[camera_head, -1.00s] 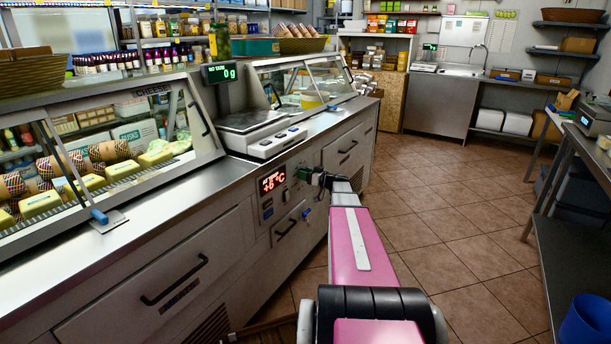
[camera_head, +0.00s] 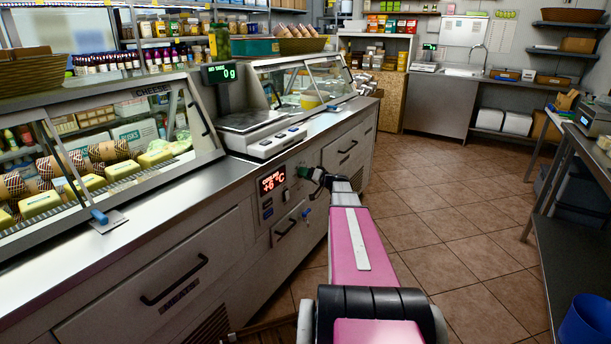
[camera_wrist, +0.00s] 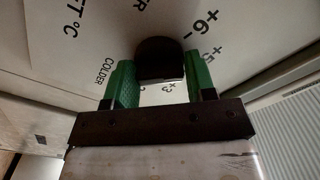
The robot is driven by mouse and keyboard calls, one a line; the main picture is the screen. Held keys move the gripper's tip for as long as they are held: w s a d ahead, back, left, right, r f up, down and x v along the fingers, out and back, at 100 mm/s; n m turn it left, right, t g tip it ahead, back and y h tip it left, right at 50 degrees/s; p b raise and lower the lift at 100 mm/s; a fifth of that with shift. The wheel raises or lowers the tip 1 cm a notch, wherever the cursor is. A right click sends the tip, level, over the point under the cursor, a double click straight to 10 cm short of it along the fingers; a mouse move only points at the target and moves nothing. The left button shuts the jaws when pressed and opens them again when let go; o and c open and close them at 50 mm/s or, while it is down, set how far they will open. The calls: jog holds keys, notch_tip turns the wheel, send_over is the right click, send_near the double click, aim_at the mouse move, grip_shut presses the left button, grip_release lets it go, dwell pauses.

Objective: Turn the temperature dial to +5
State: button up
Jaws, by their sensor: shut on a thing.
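The temperature dial is a dark knob (camera_wrist: 160,58) on the pale front panel in the wrist view. Printed marks surround it, among them +6 and +5 at its right, +3 below it and COLDER at its left. My gripper (camera_wrist: 160,75) has one green finger on each side of the knob and is shut on it. The knob's pointer cannot be made out. In the head view my gripper (camera_head: 309,174) is at the counter front, hiding most of the dial. The red display (camera_head: 272,182) left of it reads +6 °C.
A scale (camera_head: 262,135) stands on the counter above the panel. The tiled floor (camera_head: 440,190) to the right is clear.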

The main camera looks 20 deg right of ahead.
jog(key=shift+m, duration=0.5)
jog(key=o, duration=0.8)
jog(key=shift+s+d, duration=0.1)
jog(key=v, duration=1)
jog(key=shift+s+d, duration=0.2)
jog(key=shift+s, duration=0.05)
